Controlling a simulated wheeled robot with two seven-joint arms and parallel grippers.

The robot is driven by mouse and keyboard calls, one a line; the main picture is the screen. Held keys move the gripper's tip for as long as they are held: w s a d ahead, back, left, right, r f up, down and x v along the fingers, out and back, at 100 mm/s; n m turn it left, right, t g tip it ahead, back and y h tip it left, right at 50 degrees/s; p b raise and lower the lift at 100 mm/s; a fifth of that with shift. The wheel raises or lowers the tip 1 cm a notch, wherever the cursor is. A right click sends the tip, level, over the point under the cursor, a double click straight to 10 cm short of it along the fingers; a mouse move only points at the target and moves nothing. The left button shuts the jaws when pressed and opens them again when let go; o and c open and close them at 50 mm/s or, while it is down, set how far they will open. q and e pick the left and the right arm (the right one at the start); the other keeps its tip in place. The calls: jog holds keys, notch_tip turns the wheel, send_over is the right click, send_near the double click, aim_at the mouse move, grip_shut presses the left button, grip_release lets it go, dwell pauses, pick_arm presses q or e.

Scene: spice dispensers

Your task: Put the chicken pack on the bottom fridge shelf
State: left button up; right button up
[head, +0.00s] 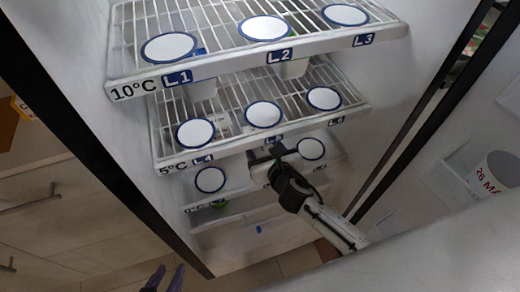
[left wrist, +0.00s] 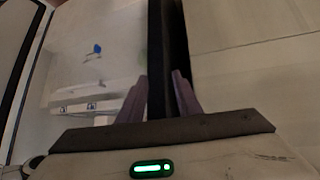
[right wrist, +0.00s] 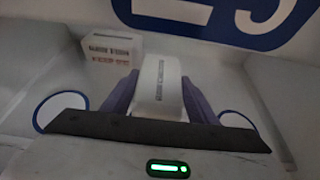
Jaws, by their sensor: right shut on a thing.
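The fridge has wire shelves marked 10°C and 5°C, and a bottom shelf (head: 233,192) marked 0°C. My right arm reaches in to the bottom level, where my right gripper (head: 274,160) is partly hidden under the 5°C shelf. In the right wrist view, my right gripper (right wrist: 160,98) is shut on a white pack, the chicken pack (right wrist: 160,80), with small print I cannot read. Whether the pack rests on the shelf cannot be told. My left gripper (head: 167,275) is outside at the lower left. Its fingers (left wrist: 157,98) are apart and empty, near the dark fridge edge.
White discs mark spots, one at the left (head: 210,180) and one at the right (head: 311,149) of the bottom shelf. A white printed box (right wrist: 112,50) stands behind the pack. The 5°C shelf (head: 262,138) is close above my right gripper. A door container (head: 495,175) is at the right.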

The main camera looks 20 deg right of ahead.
jog(key=shift+f, duration=0.65)
jog(key=shift+r, duration=0.2)
jog(key=shift+w+f+b, duration=0.1)
jog(key=shift+f+b, duration=0.15)
jog(key=shift+b, duration=0.05)
jog(key=o, duration=1.5)
